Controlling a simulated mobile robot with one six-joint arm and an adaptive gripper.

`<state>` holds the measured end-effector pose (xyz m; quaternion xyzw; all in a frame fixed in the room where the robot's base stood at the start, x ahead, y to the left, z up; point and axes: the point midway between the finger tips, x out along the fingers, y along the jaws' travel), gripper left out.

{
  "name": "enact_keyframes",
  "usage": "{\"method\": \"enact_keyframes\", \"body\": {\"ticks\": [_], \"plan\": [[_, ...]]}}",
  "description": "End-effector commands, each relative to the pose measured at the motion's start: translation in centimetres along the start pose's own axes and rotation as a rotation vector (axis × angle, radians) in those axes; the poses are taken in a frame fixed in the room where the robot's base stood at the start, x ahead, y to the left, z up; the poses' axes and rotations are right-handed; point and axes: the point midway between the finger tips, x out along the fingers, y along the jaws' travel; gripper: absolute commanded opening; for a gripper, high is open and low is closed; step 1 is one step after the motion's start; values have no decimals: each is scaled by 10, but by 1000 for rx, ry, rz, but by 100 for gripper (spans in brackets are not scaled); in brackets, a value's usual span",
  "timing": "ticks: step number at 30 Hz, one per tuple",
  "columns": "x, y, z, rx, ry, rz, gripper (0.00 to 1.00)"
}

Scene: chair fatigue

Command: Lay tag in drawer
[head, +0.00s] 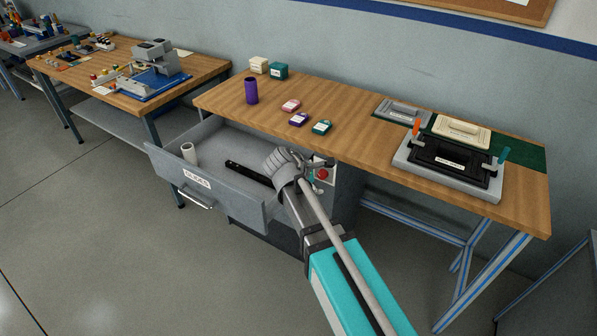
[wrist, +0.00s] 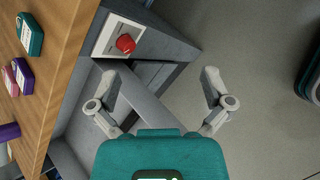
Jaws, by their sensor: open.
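Three small tags lie on the wooden bench top: a pink tag (head: 291,105), a purple tag (head: 299,119) and a teal tag (head: 321,127). The teal tag (wrist: 32,35) and the pink tag (wrist: 22,77) also show at the left of the wrist view. The grey drawer (head: 215,190) under the bench is pulled open, with a label and handle on its front. My gripper (head: 314,174) is over the drawer's right end, beside the cabinet. In the wrist view, my gripper (wrist: 160,78) has its fingers spread, with nothing between them.
A white cylinder (head: 189,153) and a black bar (head: 248,174) are in the drawer. A purple cup (head: 251,90) and a grey fixture (head: 447,170) stand on the bench (head: 365,140).

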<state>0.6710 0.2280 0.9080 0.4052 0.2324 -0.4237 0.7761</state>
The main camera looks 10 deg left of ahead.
Motion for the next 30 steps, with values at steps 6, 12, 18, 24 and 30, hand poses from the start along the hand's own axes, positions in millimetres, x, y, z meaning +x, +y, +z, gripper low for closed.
{"method": "enact_keyframes", "body": {"ticks": [6,12,18,24,30], "plan": [[34,-45,45,329,52,-164,100],[58,-88,80,658,82,-329,100],[72,-130,109,983,88,-501,100],[77,-169,134,1297,73,-675,100],[77,-196,149,1536,49,-817,100]]}}
